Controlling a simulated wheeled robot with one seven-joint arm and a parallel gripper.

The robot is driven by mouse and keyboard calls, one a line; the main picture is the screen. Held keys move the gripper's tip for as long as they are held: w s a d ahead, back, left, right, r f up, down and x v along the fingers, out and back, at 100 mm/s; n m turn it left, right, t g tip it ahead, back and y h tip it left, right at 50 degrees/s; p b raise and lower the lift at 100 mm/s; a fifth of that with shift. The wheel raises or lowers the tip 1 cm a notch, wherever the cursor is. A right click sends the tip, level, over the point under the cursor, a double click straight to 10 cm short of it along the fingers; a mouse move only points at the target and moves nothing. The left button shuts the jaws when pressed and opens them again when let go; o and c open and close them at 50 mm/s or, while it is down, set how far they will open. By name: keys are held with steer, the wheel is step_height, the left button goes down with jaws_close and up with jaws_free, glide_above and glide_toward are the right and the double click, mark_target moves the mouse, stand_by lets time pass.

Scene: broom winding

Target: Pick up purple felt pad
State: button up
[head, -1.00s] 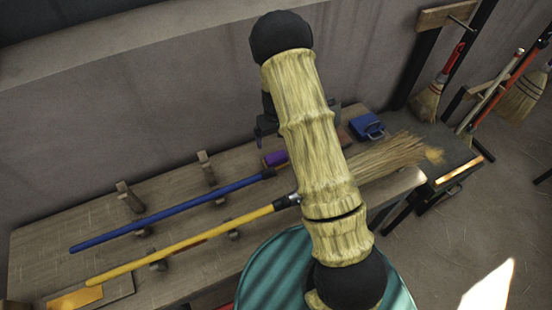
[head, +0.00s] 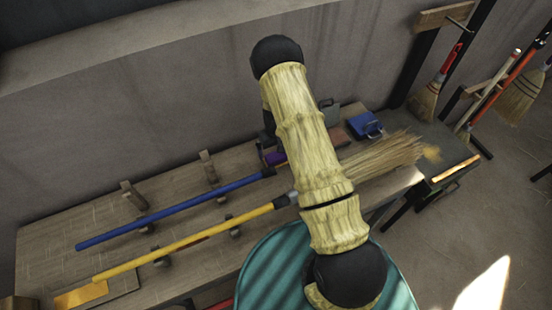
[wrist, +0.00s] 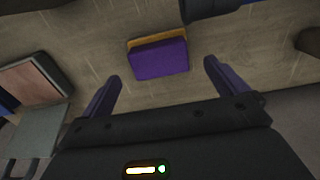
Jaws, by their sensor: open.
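The purple felt pad (wrist: 160,58) lies on the wooden bench in the wrist view, with a tan-orange strip along its far edge. In the head view a small part of the pad (head: 275,158) shows at the left of my arm; the rest is hidden. My gripper (wrist: 163,72) is open, its two purple fingers apart and nothing between them. The pad is just beyond the fingertips, roughly centred between them. I cannot tell the height of the fingers above the bench. In the head view my arm hides most of the gripper.
A blue-handled pole (head: 170,210) and a yellow-handled broom (head: 190,240) lie across wooden pegs on the bench (head: 60,235). A blue clamp-like item (head: 364,125) is at the bench's right. A reddish-faced block (wrist: 35,78) lies left of the pad. A teal round surface (head: 265,275) stands in front.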

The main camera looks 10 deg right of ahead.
mark_target(276, 156)
steer(key=shift+f+p, duration=1.15)
steer(key=shift+f, duration=1.15)
steer(key=shift+s, duration=0.1)
steer(key=c, duration=1.2)
steer(key=shift+o, duration=0.2)
step_height(276, 156, up, 10)
steer(key=b, duration=0.3)
steer(key=shift+b, duration=0.3)
steer(key=o, duration=0.4)
steer(key=shift+c, duration=1.1)
